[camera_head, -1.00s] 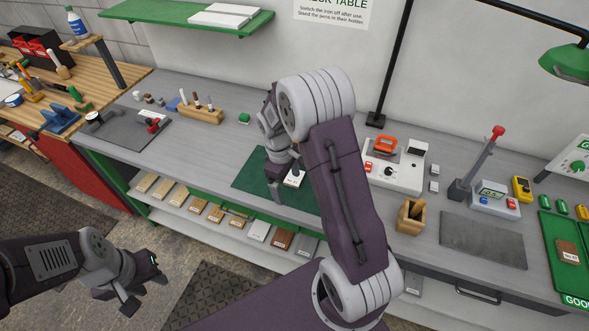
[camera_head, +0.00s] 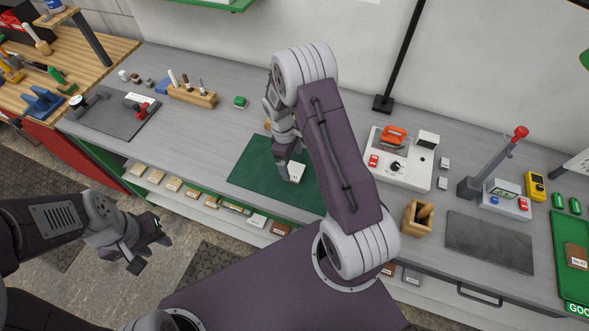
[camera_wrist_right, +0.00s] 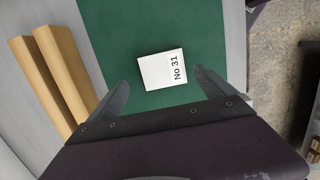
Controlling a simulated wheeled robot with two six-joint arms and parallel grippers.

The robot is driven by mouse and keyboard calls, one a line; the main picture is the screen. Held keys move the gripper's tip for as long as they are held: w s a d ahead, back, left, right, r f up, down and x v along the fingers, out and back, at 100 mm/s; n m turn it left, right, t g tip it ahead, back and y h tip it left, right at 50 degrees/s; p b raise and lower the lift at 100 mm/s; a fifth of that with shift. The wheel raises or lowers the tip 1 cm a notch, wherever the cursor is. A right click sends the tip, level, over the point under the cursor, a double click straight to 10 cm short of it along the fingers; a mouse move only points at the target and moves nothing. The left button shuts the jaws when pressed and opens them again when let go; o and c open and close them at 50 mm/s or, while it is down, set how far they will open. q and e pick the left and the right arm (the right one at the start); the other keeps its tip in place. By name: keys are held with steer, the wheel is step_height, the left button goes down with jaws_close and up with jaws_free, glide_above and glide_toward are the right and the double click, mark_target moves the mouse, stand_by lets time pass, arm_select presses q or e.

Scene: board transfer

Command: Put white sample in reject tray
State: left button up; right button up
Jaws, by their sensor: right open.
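The white sample (camera_head: 296,172), a small white block marked "No 31", lies on the green mat (camera_head: 252,170). It also shows in the right wrist view (camera_wrist_right: 162,70), flat on the mat. My right gripper (camera_head: 286,174) is open over the mat. My left gripper (camera_head: 147,257) is open and empty, away from the bench at the lower left. No tray marked reject is in view.
A green tray marked "GOOD" (camera_head: 575,285) is at the far right. A wooden cup (camera_head: 417,217), a white control box (camera_head: 388,165) and a lever device (camera_head: 492,170) stand right of the mat. Tan bars (camera_wrist_right: 55,80) lie left of the sample in the wrist view.

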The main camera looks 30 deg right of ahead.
mark_target(294, 171)
steer(key=f, duration=0.1)
steer(key=s+f, duration=0.1)
steer(key=f, duration=0.1)
steer(key=shift+a+p, duration=0.1)
steer(key=shift+p, duration=0.2)
arm_select(q)
steer(key=shift+s+a+r, duration=0.2)
steer(key=shift+s+r, duration=0.15)
steer(key=shift+r, duration=0.3)
arm_select(e)
steer(key=shift+f, duration=0.1)
